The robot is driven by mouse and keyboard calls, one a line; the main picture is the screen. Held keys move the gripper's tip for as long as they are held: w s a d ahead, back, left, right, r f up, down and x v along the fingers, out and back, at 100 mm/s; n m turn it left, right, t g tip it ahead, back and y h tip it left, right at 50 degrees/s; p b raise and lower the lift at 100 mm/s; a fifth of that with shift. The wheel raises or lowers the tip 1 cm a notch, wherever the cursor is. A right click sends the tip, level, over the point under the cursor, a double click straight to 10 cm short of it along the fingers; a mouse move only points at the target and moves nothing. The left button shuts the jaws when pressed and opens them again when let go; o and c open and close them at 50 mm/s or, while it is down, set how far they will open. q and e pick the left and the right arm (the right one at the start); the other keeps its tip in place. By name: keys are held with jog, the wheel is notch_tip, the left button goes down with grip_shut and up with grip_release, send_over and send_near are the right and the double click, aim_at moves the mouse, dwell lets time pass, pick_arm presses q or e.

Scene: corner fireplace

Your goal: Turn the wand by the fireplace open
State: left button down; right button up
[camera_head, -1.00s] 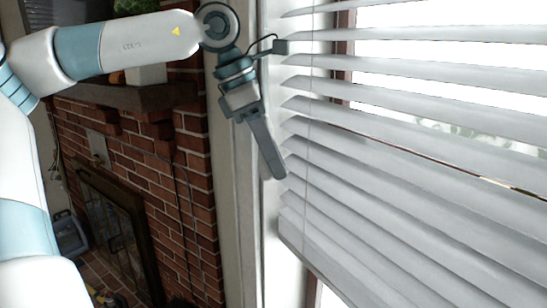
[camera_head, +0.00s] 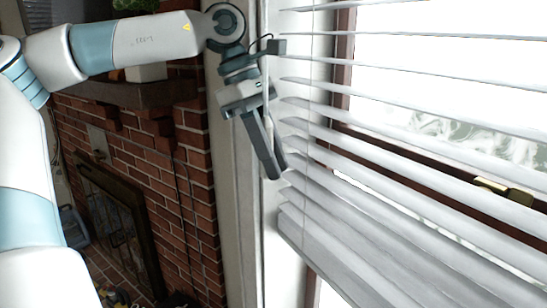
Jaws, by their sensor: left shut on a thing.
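The window blind (camera_head: 400,165) has wide white slats and fills the right half of the head view. Its upper slats are tilted nearly flat, with bright gaps between them; the lowest ones sit closer together. The wand (camera_head: 266,95) is a thin pale rod hanging at the blind's left edge, beside the fireplace. My left gripper (camera_head: 276,172) points down at this edge and is shut on the wand; the fingers partly hide it. My right gripper is not in view.
The brick fireplace (camera_head: 185,185) with a dark mantel (camera_head: 135,93) stands left of the window, behind my left arm. The pale window frame (camera_head: 235,180) runs close beside the gripper. A plant (camera_head: 135,5) shows at the top. A blue object (camera_head: 73,226) lies near the hearth.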

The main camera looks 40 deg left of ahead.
pick_arm(q)
jog(key=shift+r, duration=0.1)
jog(key=c, duration=1.6)
grip_release()
jog(key=shift+o, duration=0.2)
jog(key=shift+a+r+b, duration=0.2)
jog(key=shift+r+b, duration=0.1)
jog(key=shift+r, duration=0.1)
jog(key=b+v, duration=0.3)
jog(key=v, duration=1.3)
jog(key=shift+r, duration=0.2)
jog(key=shift+s, duration=0.15)
